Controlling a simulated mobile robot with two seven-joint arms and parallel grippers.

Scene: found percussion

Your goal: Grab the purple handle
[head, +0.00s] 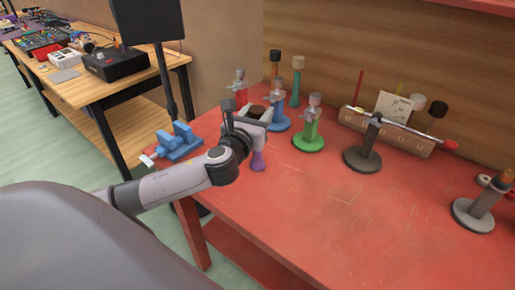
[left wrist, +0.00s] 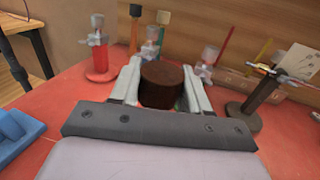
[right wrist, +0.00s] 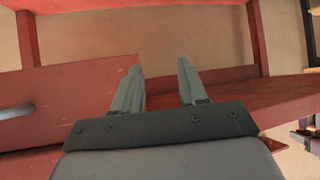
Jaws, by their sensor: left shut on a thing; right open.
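The purple handle (head: 258,161) shows in the head view below my left gripper, at the near left part of the red table. A dark brown round head (head: 258,110) shows above it, between the fingers, and looks like part of the same mallet. My left gripper (head: 256,115) is shut on this upright mallet. In the left wrist view the brown head (left wrist: 162,84) sits between the two fingers and hides the purple part. My right gripper (right wrist: 158,78) is open and empty in the right wrist view, near red wooden boards; it is not in the head view.
Red (left wrist: 98,58), blue (head: 279,121) and green (head: 309,138) stands are behind and right of the left gripper. A dark stand (head: 362,157) is farther right. A blue vise (head: 177,142) is at the left corner. The front right of the red table (head: 365,225) is clear.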

